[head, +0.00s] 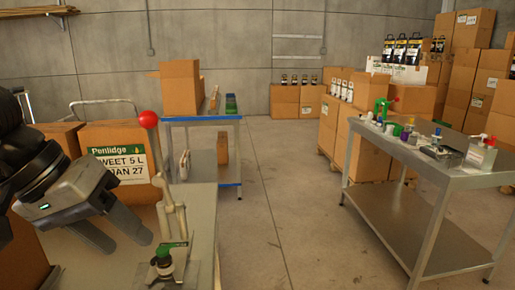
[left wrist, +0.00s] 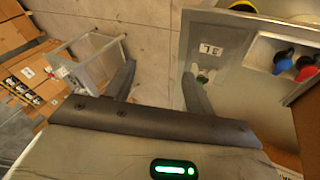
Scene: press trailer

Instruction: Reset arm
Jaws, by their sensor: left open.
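A press lever with a red ball knob (head: 148,119) stands up at the front left, to the right of my left gripper. Its pale metal linkage (head: 172,210) runs down to a green and black fitting (head: 163,257) on the metal bench (head: 203,225). My left gripper (head: 118,236) points down and to the right, its jaws apart with nothing between them. It is below and left of the knob, apart from it in the picture. In the left wrist view the open jaws (left wrist: 158,82) have bare floor between them. My right gripper is not in view.
A carton with a Penlidge label (head: 116,165) stands behind my left gripper. A blue-edged table (head: 203,118) with a box is behind it. A steel table (head: 450,172) with bottles and tools is at right. The floor between is clear. Blue and red knobs (left wrist: 283,62) show at right in the wrist view.

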